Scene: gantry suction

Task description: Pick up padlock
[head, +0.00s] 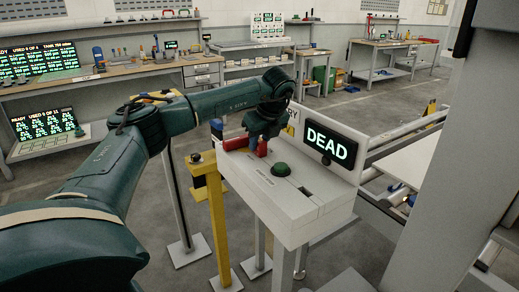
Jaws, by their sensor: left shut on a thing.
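My left arm reaches in from the left, and its gripper (257,145) points down over the left end of a white stand with a sloped top (262,185). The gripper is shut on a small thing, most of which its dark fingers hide. A small red piece (262,148), probably the padlock, shows right at the fingertips. Another red piece (236,143) lies just left of the fingers on the stand. I cannot tell whether the held thing still touches the stand. My right gripper is not in view.
The stand bears a green dome button (281,169) and a black display (329,146) reading DEAD. A yellow post (216,215) stands at its left. Workbenches (130,74) line the back. A grey column (445,190) blocks the right side.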

